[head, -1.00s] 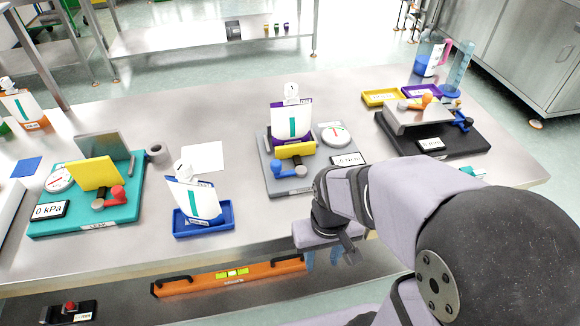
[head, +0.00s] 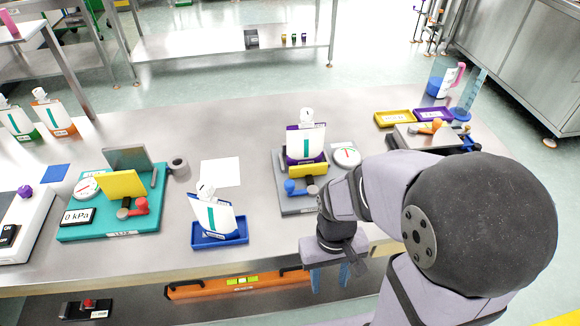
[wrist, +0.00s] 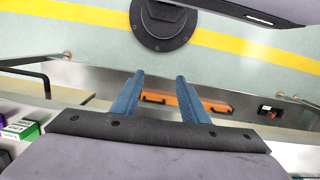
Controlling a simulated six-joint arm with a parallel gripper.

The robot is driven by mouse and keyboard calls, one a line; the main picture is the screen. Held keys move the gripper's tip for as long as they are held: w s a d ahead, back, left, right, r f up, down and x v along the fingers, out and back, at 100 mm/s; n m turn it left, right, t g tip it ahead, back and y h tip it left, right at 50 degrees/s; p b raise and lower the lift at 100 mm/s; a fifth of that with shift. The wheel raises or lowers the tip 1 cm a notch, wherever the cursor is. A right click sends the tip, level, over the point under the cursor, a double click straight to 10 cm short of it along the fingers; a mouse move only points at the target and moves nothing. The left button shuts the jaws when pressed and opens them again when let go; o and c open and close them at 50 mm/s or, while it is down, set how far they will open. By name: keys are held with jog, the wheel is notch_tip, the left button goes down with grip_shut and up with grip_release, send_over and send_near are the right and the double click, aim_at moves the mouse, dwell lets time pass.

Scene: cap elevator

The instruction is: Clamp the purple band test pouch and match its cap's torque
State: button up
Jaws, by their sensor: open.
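The purple band pouch (head: 305,145), white with a teal stripe and a white cap, stands upright in the grey clamp fixture (head: 290,206). Its purple edging shows beside the yellow clamp plate (head: 307,169). I cannot tell whether the plate presses on it. A blue lever (head: 296,187) and a dial gauge (head: 347,157) sit on this fixture. My gripper (head: 330,279) hangs in front of the fixture, beyond the table's front edge. Its blue fingers are apart and empty, also in the wrist view (wrist: 158,98). My arm hides the fixture's front right corner.
A blue-band pouch (head: 212,215) leans in a blue tray (head: 219,241). A teal leak fixture (head: 100,232) stands left. Yellow (head: 394,119) and purple (head: 433,114) trays lie back right; my arm covers much of the black station there. An orange level (head: 235,286) lies below the table.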

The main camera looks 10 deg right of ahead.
jog(key=w+a+r+g+p, duration=0.1)
jog(key=w+a+r+p, duration=0.1)
jog(key=w+r+p, duration=0.5)
notch_tip(320, 180, up, 5)
jog(key=n+t+p, duration=0.3)
jog(key=n+p, duration=0.1)
send_over(288, 181)
jog(key=shift+r, duration=0.1)
jog(key=shift+f+p, duration=0.95)
jog(key=shift+f, duration=2.75)
jog(key=shift+d, duration=0.1)
grip_shut()
